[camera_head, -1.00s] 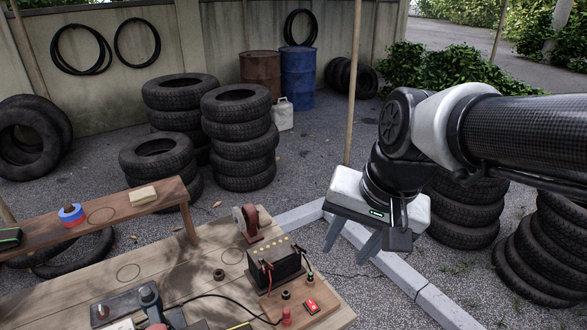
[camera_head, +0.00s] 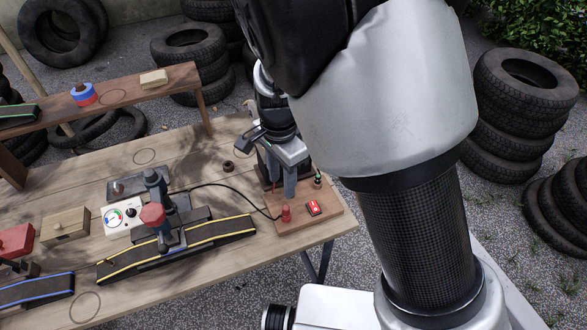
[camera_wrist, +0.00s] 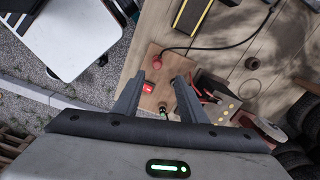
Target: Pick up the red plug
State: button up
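The red plug (camera_head: 286,213) stands on a wooden board (camera_head: 268,230) at the right end of the workbench. It also shows in the wrist view (camera_wrist: 157,62), just beyond the fingertips, with a black cable ending beside it. My gripper (camera_head: 281,188) is open and points down above the board, close to the plug and apart from it. In the wrist view nothing is held between its fingers (camera_wrist: 159,76). A red switch (camera_head: 313,208) sits on the board to the right of the plug. A green-topped connector (camera_head: 318,180) stands behind it.
A dark battery (camera_wrist: 212,87) with red clamps stands beside the fingers, mostly hidden by my gripper in the head view. A black cable (camera_head: 235,190) runs left across the bench (camera_head: 200,160). A yellow-edged ramp (camera_head: 220,230) lies left of the board. Tyres (camera_head: 520,100) stand at the right.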

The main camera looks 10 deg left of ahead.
send_over(286, 207)
jog(key=f, duration=0.4)
jog(key=shift+a+f, duration=0.25)
jog(key=shift+a, duration=0.1)
jog(key=f, duration=0.1)
jog(key=f+b, duration=0.1)
jog(key=f, duration=0.3)
jog(key=shift+d+f, duration=0.1)
jog(key=shift+d, duration=0.3)
grip_shut()
